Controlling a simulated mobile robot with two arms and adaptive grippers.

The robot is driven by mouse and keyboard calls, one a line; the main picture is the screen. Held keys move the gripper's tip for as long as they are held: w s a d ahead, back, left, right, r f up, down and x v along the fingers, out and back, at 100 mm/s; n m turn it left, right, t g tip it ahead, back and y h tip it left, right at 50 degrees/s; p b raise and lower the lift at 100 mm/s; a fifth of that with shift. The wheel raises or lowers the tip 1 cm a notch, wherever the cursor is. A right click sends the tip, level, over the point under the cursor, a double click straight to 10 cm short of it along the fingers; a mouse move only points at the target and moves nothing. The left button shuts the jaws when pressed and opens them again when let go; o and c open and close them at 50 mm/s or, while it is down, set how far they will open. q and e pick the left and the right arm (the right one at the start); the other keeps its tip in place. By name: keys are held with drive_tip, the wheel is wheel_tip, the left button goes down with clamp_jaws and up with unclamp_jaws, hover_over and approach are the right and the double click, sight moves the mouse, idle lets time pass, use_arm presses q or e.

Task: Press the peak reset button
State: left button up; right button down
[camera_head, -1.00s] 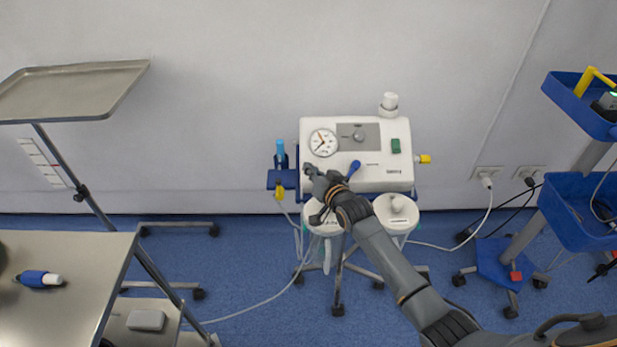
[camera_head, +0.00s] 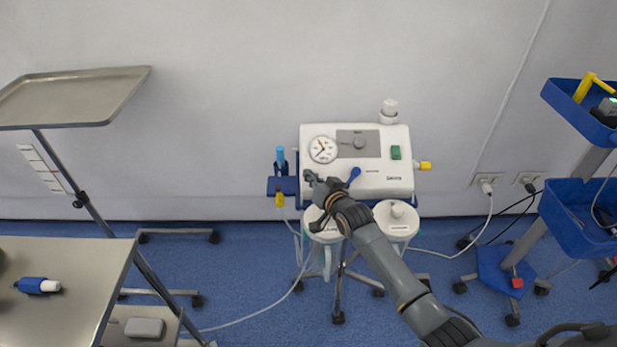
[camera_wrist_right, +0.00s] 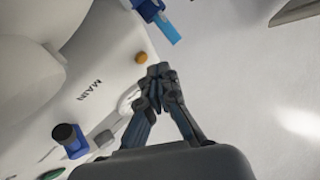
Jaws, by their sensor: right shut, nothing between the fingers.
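My right gripper (camera_head: 309,177) is at the lower left of the unit's front, fingers together and empty. In the wrist view its fingertips (camera_wrist_right: 158,72) are close to the orange button; contact cannot be told. My left gripper is not in view.
A blue holder (camera_head: 281,184) with a light blue item is at the unit's left side. White canister lids (camera_head: 397,213) are below the unit. A steel tray stand (camera_head: 70,97) and table (camera_head: 85,262) are at left, a blue trolley (camera_head: 570,215) at right.

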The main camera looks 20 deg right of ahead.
drive_tip(key=shift+w+f, duration=0.1)
drive_tip(key=shift+f, duration=0.05)
idle(0.4)
drive_tip(key=shift+w+f+b, duration=0.15)
drive_tip(key=shift+f+b, duration=0.05)
drive_tip(key=shift+b, duration=0.1)
drive_tip(key=shift+w+d+f, duration=0.1)
drive_tip(key=shift+w+f, duration=0.05)
drive_tip(key=shift+f, duration=0.1)
idle(0.5)
drive_tip(key=shift+f+b, duration=0.1)
drive_tip(key=shift+b, duration=0.3)
drive_tip(key=shift+s+r+p, duration=0.25)
drive_tip(key=shift+r+p, duration=0.35)
drive_tip(key=shift+p, duration=0.4)
drive_tip(key=shift+s, duration=0.15)
